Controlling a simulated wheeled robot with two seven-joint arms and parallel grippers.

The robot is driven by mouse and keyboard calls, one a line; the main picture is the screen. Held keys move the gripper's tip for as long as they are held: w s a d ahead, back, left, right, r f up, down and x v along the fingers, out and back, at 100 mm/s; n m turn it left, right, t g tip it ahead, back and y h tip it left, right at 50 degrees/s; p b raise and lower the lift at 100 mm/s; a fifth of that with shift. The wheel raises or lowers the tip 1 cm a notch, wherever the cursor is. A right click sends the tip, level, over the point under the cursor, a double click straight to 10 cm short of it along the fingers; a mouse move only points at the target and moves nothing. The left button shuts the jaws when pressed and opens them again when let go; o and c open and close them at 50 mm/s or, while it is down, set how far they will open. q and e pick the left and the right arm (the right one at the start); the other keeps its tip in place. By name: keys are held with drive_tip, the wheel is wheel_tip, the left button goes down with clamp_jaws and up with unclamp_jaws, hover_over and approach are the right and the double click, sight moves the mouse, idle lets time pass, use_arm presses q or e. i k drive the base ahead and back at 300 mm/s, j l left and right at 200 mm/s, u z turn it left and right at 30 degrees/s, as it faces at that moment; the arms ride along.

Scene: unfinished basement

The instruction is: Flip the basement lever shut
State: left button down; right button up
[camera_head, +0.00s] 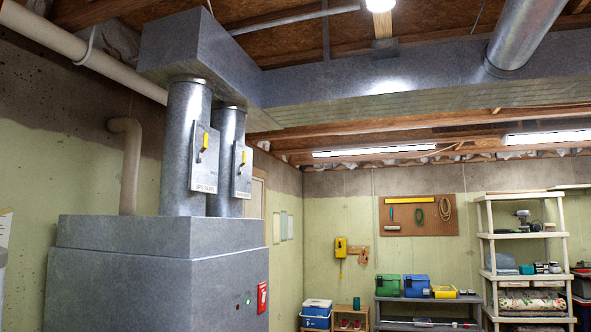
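Two yellow levers sit on grey metal plates fixed to two vertical round ducts above a large grey metal furnace cabinet (150,285). The nearer lever (205,141) is on the left plate (204,172), whose label seems to read "UPSTAIRS". The farther lever (243,157) is on the right plate (242,184), whose label is too small to read. Both levers look roughly upright, tilted slightly. Neither of my grippers shows in the head view.
A big rectangular duct (400,85) runs overhead. A red box (262,297) is on the cabinet's right face. A cooler (316,313), a grey bench (425,302) with bins and a cream shelf unit (488,255) stand along the back. A pegboard (436,222) hangs behind.

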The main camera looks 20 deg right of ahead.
sight(240, 172)
drive_tip(key=i+l+z, duration=0.15)
drive_tip(key=l, duration=0.15)
drive_tip(key=i+l, duration=0.25)
drive_tip(key=l, duration=0.15)
drive_tip(key=i+l+u, duration=0.1)
drive_tip(key=l, duration=0.25)
drive_tip(key=i+l, duration=0.3)
drive_tip(key=i+l+u, duration=0.1)
drive_tip(key=i+l, duration=0.15)
drive_tip(key=l, duration=0.25)
drive_tip(key=i+l, duration=0.2)
drive_tip(key=l, duration=0.2)
drive_tip(key=i+l+u, duration=0.1)
drive_tip(key=l, duration=0.3)
drive_tip(key=i, duration=0.1)
